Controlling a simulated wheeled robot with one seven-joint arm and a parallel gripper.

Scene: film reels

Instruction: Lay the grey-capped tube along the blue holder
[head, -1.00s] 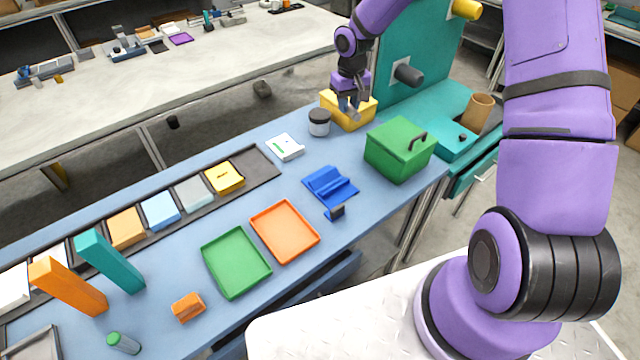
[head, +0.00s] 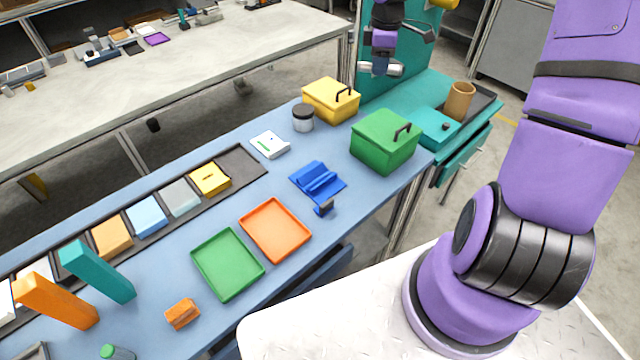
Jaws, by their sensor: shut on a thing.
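My gripper (head: 381,62) is at the top of the head view, pointing down in front of the teal panel. It is shut on a small pale grey tube (head: 395,70), which lies roughly level across the jaws. Which end has the cap is too small to tell. The blue holder (head: 318,182) lies on the blue bench, well below and to the left of my gripper in the picture. Its grooved top is bare.
A yellow box (head: 330,100), a green lidded box (head: 385,140) and a dark-lidded jar (head: 303,118) stand beyond the holder. An orange tray (head: 275,230) and green tray (head: 228,264) lie nearer. A green-capped tube (head: 116,353) stands at the front left.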

